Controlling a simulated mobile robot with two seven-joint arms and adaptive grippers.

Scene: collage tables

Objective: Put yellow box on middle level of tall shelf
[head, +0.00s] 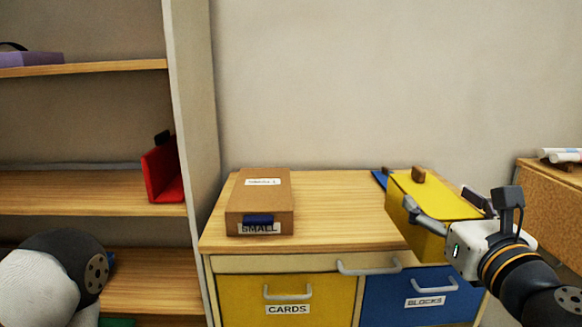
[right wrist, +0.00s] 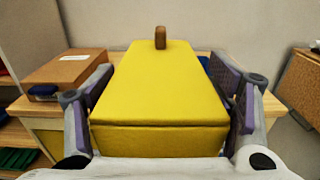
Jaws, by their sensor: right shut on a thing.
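The yellow box (head: 432,197) is at the right end of the wooden cabinet top in the head view. It has a small brown knob on its lid. My right gripper (head: 450,208) is shut on it, with one finger on each side. In the right wrist view the yellow box (right wrist: 160,85) fills the space between the fingers of my right gripper (right wrist: 160,110). I cannot tell whether the box touches the cabinet top. The tall shelf (head: 95,193) stands at the left. Its middle level holds a red object (head: 163,172) at the right end. My left gripper is not seen, only part of my left arm.
A brown cardboard box (head: 262,195) marked SMALL sits on the left of the cabinet top (head: 335,200). A blue item (head: 380,178) lies behind the yellow box. A purple box (head: 30,59) is on the upper shelf level. The shelf's side panel (head: 192,120) stands between shelf and cabinet.

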